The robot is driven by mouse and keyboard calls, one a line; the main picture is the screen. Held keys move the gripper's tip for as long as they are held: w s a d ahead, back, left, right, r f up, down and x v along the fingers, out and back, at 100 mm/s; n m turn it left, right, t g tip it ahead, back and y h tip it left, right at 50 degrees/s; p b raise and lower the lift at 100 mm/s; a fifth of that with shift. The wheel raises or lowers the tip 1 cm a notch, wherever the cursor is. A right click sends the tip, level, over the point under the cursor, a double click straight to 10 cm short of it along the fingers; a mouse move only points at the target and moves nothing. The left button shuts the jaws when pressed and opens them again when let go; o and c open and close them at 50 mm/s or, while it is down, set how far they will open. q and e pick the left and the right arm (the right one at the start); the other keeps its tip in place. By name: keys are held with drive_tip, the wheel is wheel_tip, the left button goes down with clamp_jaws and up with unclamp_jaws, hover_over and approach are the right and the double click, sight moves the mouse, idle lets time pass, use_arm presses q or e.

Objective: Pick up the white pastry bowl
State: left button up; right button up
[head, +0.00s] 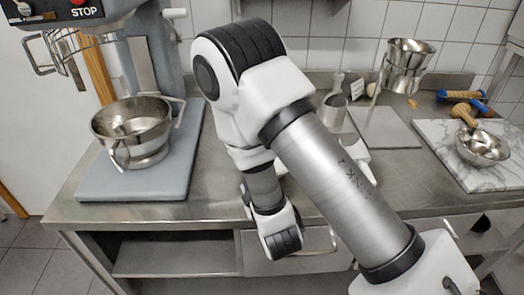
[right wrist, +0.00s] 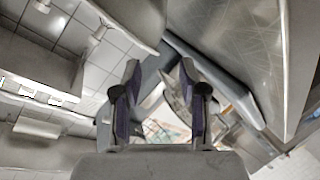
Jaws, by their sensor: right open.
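I cannot make out a white pastry bowl in either view; my right arm covers the middle of the counter in the head view. My right gripper (right wrist: 160,95) shows in the right wrist view, with its two fingers apart and nothing clearly held between them. Its fingers are not visible in the head view. A shiny steel bowl (head: 482,147) sits on a marble slab (head: 468,181) at the right of the counter. My left gripper is not in view.
A steel mixer bowl (head: 133,128) with handles stands on the blue-grey mixer base (head: 122,186) at left. A steel funnel-like vessel (head: 407,62) stands at the back right. The steel counter (head: 215,195) has bare room beside the mixer.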

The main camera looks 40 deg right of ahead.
drive_tip(key=shift+b+x, duration=0.65)
drive_tip(key=shift+x, duration=0.5)
drive_tip(key=shift+w+d+r+b, duration=0.15)
drive_tip(key=shift+r+b, duration=0.05)
drive_tip(key=shift+b, duration=0.75)
drive_tip(key=shift+w+d+r+p, duration=0.1)
drive_tip(key=shift+w+r+p, duration=0.2)
drive_tip(key=shift+w+p, duration=0.4)
drive_tip(key=x, duration=0.4)
drive_tip(key=shift+f+p, duration=0.3)
drive_tip(key=shift+f, duration=0.15)
drive_tip(key=shift+s+r, duration=0.2)
drive_tip(key=shift+s, duration=0.1)
drive_tip(key=shift+c, duration=0.6)
drive_tip(key=c, duration=0.5)
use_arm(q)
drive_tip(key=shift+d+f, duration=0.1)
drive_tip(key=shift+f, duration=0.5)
use_arm(e)
clamp_jaws()
